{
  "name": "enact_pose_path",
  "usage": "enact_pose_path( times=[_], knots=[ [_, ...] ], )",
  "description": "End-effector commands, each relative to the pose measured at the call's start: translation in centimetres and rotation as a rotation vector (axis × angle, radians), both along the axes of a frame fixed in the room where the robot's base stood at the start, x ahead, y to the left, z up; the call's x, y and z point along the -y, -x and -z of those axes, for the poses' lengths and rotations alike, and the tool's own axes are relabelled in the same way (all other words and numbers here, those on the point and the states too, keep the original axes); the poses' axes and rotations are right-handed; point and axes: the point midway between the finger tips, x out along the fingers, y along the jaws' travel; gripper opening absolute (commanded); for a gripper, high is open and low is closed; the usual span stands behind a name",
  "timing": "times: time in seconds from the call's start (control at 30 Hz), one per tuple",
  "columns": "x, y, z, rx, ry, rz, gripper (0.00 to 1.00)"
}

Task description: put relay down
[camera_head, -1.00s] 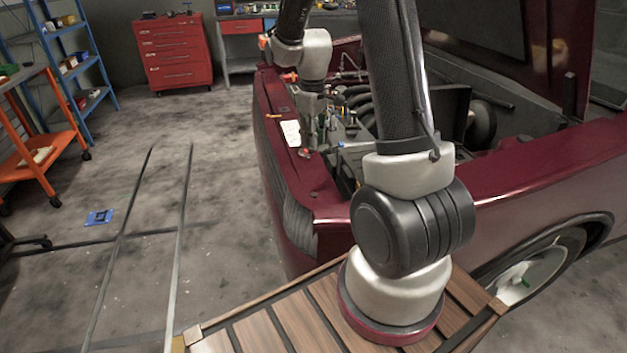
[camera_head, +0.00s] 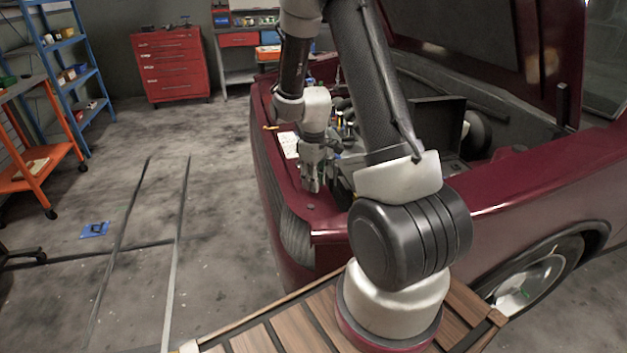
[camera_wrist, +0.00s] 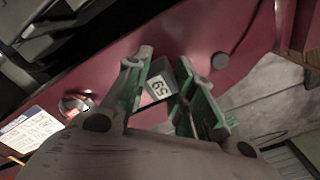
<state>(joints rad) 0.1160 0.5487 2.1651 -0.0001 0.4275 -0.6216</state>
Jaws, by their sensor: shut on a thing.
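My gripper (camera_head: 312,184) is over the red front ledge of the car's open engine bay, near the front corner. The relay sits between the fingers over the red ledge (camera_wrist: 195,38). I cannot tell whether it touches the ledge. In the head view the relay is too small or hidden to make out.
A white printed sheet (camera_wrist: 30,130) and a round metal cap (camera_wrist: 76,104) are on the ledge to the left. A dark round plug (camera_wrist: 221,60) is on the ledge at right. The engine bay with its parts lies beside the gripper. The ledge around the relay looks clear.

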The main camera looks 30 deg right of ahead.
Motion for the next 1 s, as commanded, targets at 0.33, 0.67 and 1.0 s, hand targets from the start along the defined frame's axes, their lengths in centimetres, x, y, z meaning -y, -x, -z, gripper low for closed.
enact_pose_path(
  times=[0.33,0.67,1.0],
  knots=[
    [0.0,0.0,0.2,-0.001,0.0,0.0,0.46],
    [0.0,-0.1,-1.1,0.002,0.0,0.0,0.46],
    [0.0,-0.1,-8.6,0.005,0.001,0.0,0.46]
  ],
)
